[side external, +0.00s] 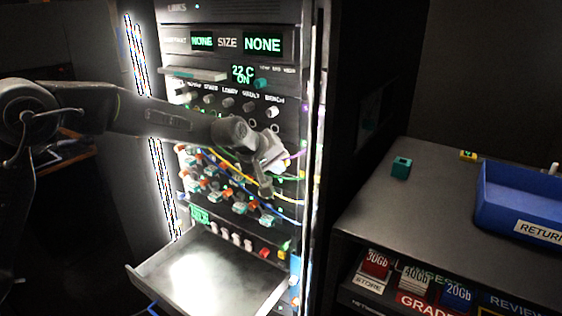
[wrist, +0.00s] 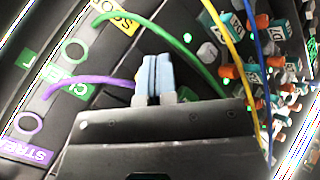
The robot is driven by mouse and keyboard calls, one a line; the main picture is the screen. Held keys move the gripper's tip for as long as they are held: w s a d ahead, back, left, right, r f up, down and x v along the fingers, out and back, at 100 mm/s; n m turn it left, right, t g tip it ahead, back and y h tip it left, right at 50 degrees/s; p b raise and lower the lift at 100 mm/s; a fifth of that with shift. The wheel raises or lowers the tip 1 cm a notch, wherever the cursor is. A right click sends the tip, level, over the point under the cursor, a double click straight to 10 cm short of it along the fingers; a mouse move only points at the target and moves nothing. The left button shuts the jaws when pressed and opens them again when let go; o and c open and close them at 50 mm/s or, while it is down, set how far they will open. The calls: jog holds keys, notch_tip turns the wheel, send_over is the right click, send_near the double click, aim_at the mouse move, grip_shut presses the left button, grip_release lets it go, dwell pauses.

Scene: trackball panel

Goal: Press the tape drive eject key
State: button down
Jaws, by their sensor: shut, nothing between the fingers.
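My gripper (side external: 266,188) is in front of the middle of the rack (side external: 312,150), over the patch cables, with its fingers pointing down toward the panel. In the wrist view the two blue-grey fingertips (wrist: 155,75) are together and hold nothing. They lie between a purple cable and a green cable, close to the dark panel. I cannot tell which control is the tape drive eject key. A row of small white and red keys (side external: 265,252) sits low on the rack. A pale round button (wrist: 207,50) shows right of the fingertips in the wrist view.
An open metal drawer (side external: 205,278) juts out below my gripper. Purple (wrist: 92,84), green (wrist: 185,55), yellow and blue cables cross the panel. Right of the rack, a cabinet (side external: 440,190) carries a teal cube (side external: 401,168) and a blue tray (side external: 510,213).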

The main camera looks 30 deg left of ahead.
jog(key=shift+s, duration=0.85)
jog(key=s, duration=0.5)
dwell(0.4)
dwell(0.6)
jog(key=s+a+r+m+g, duration=0.1)
jog(key=s+a+m, duration=0.1)
jog(key=s, duration=0.8)
jog(key=s+a+r+m+g+y, duration=0.1)
jog(key=s+m, duration=0.3)
jog(key=s, duration=0.7)
jog(key=s+a+r+m+g, duration=0.1)
jog(key=s+a+r+m, duration=0.1)
jog(key=s, duration=0.9)
jog(key=shift+a+m+y, duration=0.4)
jog(key=shift+a+m, duration=0.25)
jog(key=shift+m, duration=0.35)
